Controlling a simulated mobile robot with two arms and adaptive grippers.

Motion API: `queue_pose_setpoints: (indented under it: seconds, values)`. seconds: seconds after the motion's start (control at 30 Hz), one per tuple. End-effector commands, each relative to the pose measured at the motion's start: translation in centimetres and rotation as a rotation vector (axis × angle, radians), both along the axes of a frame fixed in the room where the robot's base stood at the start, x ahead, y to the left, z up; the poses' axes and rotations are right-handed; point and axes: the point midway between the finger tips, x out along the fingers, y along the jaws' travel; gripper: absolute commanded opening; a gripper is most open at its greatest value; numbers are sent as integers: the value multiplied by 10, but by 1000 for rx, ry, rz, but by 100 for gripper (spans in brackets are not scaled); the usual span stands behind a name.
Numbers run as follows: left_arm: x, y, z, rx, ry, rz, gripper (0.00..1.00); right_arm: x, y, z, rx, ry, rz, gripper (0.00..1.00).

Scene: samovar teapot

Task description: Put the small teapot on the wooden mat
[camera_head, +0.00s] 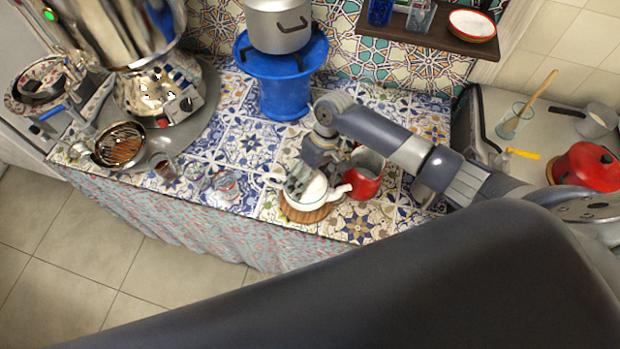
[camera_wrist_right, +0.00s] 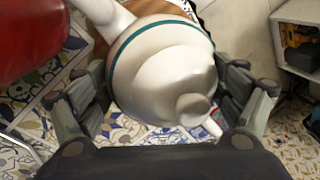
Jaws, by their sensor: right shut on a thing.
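The small teapot (camera_head: 312,190) is white with a teal band and a spout pointing right. In the head view it is directly over the round wooden mat (camera_head: 306,215), whose front edge shows below it. I cannot tell whether it touches the mat. My right gripper (camera_head: 299,181) comes down on the teapot from above and is shut on it. In the right wrist view the teapot (camera_wrist_right: 165,70) fills the middle, with a finger on each side. My left gripper is out of view.
A red pot (camera_head: 364,172) stands close to the right of the teapot. Small glasses (camera_head: 225,184) stand to the left, beside the large samovar (camera_head: 150,88). A blue stand (camera_head: 283,85) with a metal pot is behind. The counter's front edge is close to the mat.

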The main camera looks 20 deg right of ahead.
Motion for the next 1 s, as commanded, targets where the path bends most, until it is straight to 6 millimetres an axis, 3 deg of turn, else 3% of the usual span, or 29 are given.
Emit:
queue_pose_setpoints:
  seconds: [0.07, 0.1, 0.13, 0.67, 0.77, 1.0]
  values:
    - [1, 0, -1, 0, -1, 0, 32, 0, 0, -1, 1, 0, 0, 25]
    - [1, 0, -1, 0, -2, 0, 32, 0, 0, -3, -1, 1, -1, 91]
    - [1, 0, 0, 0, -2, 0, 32, 0, 0, -3, 0, 1, 0, 98]
    - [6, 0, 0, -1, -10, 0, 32, 1, -1, 4, 0, -2, 0, 100]
    - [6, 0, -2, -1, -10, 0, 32, 3, -4, 16, 1, -4, 1, 100]
    - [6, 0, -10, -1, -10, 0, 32, 10, -19, 65, -1, -5, 0, 100]
